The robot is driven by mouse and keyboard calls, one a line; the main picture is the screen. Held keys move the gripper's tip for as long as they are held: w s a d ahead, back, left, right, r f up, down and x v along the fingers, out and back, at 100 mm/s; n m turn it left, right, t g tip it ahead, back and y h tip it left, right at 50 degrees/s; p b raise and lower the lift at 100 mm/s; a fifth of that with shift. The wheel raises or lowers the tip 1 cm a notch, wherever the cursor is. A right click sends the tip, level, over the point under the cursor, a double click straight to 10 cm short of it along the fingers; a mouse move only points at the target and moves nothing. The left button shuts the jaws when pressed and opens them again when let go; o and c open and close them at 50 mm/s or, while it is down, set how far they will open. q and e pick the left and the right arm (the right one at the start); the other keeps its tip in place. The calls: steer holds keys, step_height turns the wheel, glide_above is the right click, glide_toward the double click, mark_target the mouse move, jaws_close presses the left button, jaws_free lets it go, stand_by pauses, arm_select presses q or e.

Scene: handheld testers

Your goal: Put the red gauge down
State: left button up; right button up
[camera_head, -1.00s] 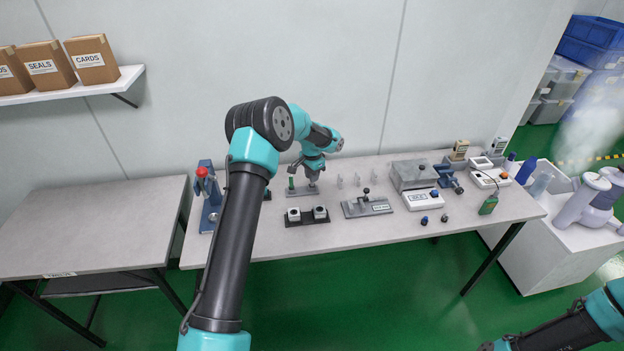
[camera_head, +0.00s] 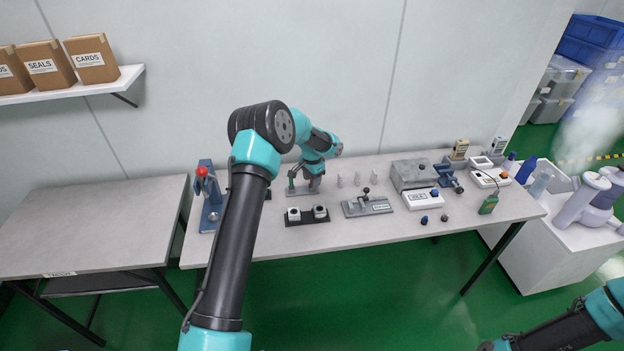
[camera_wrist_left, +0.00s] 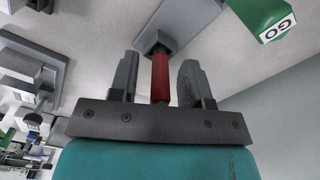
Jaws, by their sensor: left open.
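The red gauge (camera_wrist_left: 160,76) shows in the left wrist view as a red handle with a grey block at its far end, by a grey stand (camera_wrist_left: 188,22). My left gripper (camera_wrist_left: 155,80) is open, with one finger on each side of the red handle and gaps between. In the head view the gripper (camera_head: 314,187) is low over the gauge stand (camera_head: 301,192) and hides the red gauge. The green gauge (camera_head: 291,184) stands at the stand's left end; its GO face (camera_wrist_left: 272,20) shows in the wrist view. My right gripper is out of view.
A grey fixture (camera_head: 367,206) and a white tester (camera_head: 423,200) are to the right. A blue press with a red knob (camera_head: 209,196) is at left. The left table (camera_head: 85,230) is bare.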

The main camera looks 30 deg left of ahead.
arm_select(q)
step_height(320, 180, up, 12)
steer(key=shift+r, duration=0.2)
stand_by(0.4)
stand_by(0.6)
